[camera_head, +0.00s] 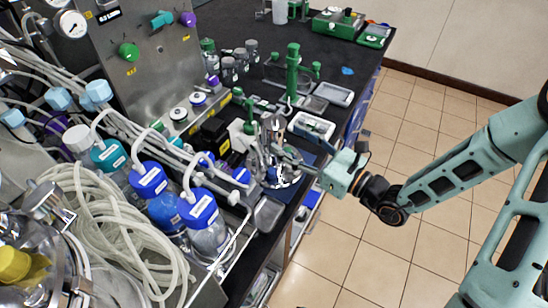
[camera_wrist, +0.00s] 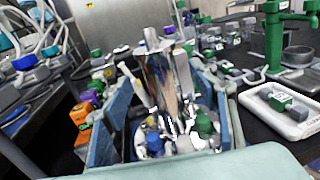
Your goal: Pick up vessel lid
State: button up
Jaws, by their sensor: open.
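The vessel lid, a shiny metal piece with a tall upright fitting and several small ports, stands on the dark bench in the head view (camera_head: 281,172). In the wrist view the lid (camera_wrist: 172,82) sits between my fingers, with blue and green caps at its near side. My gripper (camera_head: 290,158) reaches in from the right at the lid. In the wrist view my gripper (camera_wrist: 168,95) is open, one finger on each side of the metal fitting. I cannot tell whether either finger touches it. The lid's base is partly hidden by my gripper and nearby items.
Blue-capped bottles (camera_head: 203,222) and coiled pale tubing (camera_head: 125,225) crowd the left. A green stand (camera_head: 292,75) and a white tray (camera_head: 314,127) are close behind. A grey tray (camera_head: 268,213) lies in front. The tiled floor at right is clear.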

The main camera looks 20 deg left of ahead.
aim_at(283, 134)
jog(key=shift+p+x, duration=0.35)
jog(key=shift+x, duration=2.4)
grip_shut()
jog(key=shift+r, duration=0.35)
